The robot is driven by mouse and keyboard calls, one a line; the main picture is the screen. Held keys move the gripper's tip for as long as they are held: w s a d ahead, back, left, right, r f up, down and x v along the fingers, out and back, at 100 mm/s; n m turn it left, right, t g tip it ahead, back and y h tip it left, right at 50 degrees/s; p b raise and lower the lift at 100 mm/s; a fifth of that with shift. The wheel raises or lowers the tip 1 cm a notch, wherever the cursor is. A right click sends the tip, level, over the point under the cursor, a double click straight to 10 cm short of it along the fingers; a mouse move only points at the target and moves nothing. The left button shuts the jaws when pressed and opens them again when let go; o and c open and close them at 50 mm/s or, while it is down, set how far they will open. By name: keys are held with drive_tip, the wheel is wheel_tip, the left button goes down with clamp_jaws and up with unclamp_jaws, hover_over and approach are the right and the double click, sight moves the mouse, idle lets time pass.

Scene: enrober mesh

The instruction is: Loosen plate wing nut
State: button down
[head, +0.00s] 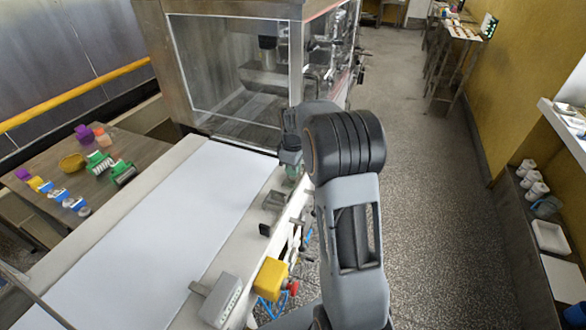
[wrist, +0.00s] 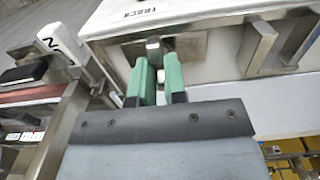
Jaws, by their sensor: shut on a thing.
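My gripper (wrist: 156,80) shows in the wrist view with two green fingers reaching to a light housing. A small grey metal piece, the plate wing nut (wrist: 153,46), shows between the fingertips, in front of a dark plate or recess (wrist: 180,47). The fingers are shut on it, and they cover most of its shape. In the head view my gripper (head: 291,168) is low beside the right side of the white belt, just in front of the glass enclosure. My arm hides part of that spot, and the nut cannot be made out there.
The white belt (head: 190,220) lies left of my arm, below the glass enclosure (head: 235,70). A yellow box (head: 270,278) and a grey box (head: 222,300) are mounted along its side. The floor (head: 430,200) is clear to the right.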

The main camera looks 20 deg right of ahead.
idle(0.5)
drive_tip(key=c, duration=1.2)
unclamp_jaws()
drive_tip(key=shift+o, duration=0.2)
wheel_tip(320, 180, up, 14)
drive_tip(key=shift+b, duration=0.3)
drive_tip(key=shift+f, duration=0.1)
drive_tip(key=s+a+f+m+t, duration=0.2)
drive_tip(key=s+a+m, duration=0.2)
drive_tip(key=s, duration=0.7)
drive_tip(key=s+a+f+m+t, duration=0.2)
drive_tip(key=s+a+m, duration=0.2)
drive_tip(key=s, duration=0.7)
drive_tip(key=shift+a+f, duration=0.4)
drive_tip(key=shift+a, duration=0.95)
